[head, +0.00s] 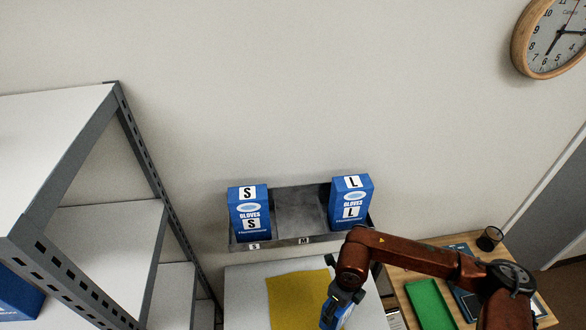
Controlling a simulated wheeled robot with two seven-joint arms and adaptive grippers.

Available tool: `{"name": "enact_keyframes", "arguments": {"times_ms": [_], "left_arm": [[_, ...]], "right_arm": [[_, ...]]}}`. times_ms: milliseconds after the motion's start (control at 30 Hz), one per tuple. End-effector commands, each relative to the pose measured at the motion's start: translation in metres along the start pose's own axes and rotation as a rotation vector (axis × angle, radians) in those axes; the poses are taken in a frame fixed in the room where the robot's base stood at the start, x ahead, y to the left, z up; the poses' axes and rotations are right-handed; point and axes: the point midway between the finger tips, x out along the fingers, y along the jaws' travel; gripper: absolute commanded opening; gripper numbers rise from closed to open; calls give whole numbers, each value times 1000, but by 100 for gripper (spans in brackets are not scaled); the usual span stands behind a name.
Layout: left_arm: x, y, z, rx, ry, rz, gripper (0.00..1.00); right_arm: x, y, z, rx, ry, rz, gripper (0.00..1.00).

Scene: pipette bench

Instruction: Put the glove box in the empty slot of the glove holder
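The glove holder (280,243) is a grey metal tray against the wall, with small labels on its front edge. A blue glove box marked S (249,222) stands in its left slot and one marked L (351,212) in its right slot. The middle slot (301,213), labelled M, is empty. Another blue box (16,297) shows partly on the shelf at lower left; its marking is hidden. My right arm reaches in from the right, below the holder. My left gripper is out of view.
A grey metal shelf rack (140,150) stands at left. Below the holder is a white surface with a yellow mat (290,300). A wooden desk (460,315) at right carries a green mat (430,302) and a black cup (489,239). A clock (552,38) hangs upper right.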

Motion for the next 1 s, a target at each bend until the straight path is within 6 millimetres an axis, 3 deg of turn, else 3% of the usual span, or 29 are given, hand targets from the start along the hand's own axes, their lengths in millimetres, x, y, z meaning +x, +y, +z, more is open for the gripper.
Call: {"name": "enact_keyframes", "arguments": {"times_ms": [1000], "left_arm": [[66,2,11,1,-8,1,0]], "right_arm": [[11,-47,-10,-1339,0,-1,41]]}}
